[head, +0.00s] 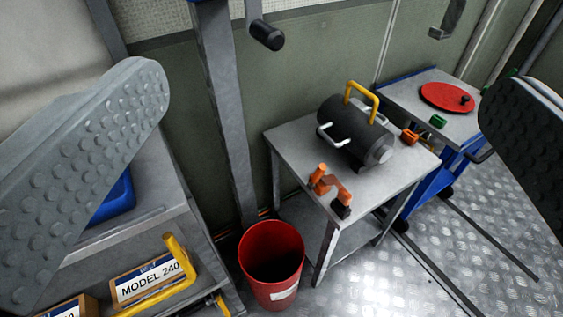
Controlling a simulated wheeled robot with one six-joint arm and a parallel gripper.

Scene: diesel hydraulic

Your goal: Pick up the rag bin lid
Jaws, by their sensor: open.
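The rag bin lid (440,93) is a flat red disc with a small black knob. It lies on the grey top of a blue cart (420,90) at the right. An open red bin (258,284) with a white label stands on the floor, low in the middle. My gripper (322,100) is open, with one dimpled grey finger large at the left and the other at the right edge. Nothing is between the fingers at close range. The right finger appears just right of the lid in the picture; the lid looks farther off.
A grey metal table (285,140) holds a dark cylinder (340,125) with a yellow handle and an orange tool (328,185). Shelves with boxes (150,283) stand at the left. Checkered floor at the lower right is mostly clear.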

